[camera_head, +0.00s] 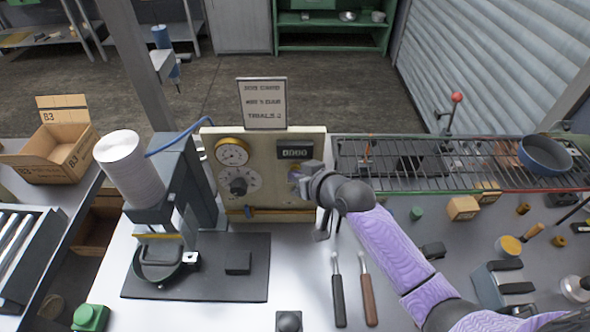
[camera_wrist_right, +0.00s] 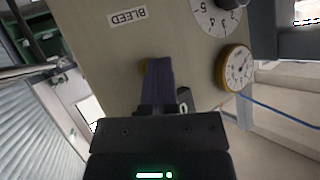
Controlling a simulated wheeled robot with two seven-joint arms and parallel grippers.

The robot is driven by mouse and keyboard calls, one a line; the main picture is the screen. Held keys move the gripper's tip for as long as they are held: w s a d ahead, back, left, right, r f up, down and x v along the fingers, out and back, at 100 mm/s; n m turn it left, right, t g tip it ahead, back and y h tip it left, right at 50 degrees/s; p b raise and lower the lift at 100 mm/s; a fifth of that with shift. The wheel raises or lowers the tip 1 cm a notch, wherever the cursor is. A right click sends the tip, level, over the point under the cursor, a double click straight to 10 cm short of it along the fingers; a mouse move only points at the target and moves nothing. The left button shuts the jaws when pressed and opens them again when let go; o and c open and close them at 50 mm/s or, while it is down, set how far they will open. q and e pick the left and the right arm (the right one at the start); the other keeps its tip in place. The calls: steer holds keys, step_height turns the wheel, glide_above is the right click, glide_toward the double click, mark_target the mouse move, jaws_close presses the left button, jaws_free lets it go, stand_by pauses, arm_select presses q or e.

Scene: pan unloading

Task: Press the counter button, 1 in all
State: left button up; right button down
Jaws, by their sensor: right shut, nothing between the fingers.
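The beige control panel (camera_head: 262,190) stands upright at the back of the bench, with a dark counter display (camera_head: 295,153) at its upper right. My right gripper (camera_head: 297,177) is at the panel face just below the display; its fingers are shut and empty. In the right wrist view the shut fingers (camera_wrist_right: 159,75) point at the beige panel face (camera_wrist_right: 105,60). A small yellowish spot (camera_wrist_right: 144,65) shows beside the fingertips; the counter button itself is mostly or wholly hidden behind them. I cannot tell whether the fingers touch it. My left gripper is not in view.
A pressure gauge (camera_head: 232,152) and dial (camera_head: 238,185) sit on the panel's left. A press with a white cylinder (camera_head: 128,165) stands left of it. A wire rack (camera_head: 440,165) lies to the right. Two tools (camera_head: 369,295) lie in front.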

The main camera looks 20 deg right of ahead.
steer(key=shift+s+a+p, duration=0.25)
steer(key=shift+s+p, duration=0.55)
steer(key=shift+s, duration=0.05)
steer(key=s+p, duration=0.1)
steer(key=s, duration=0.1)
steer(key=s+a+p, duration=0.1)
steer(key=s+p, duration=0.1)
steer(key=shift+s+a+p, duration=0.2)
steer(key=shift+s+p, duration=0.1)
steer(key=shift+s, duration=0.1)
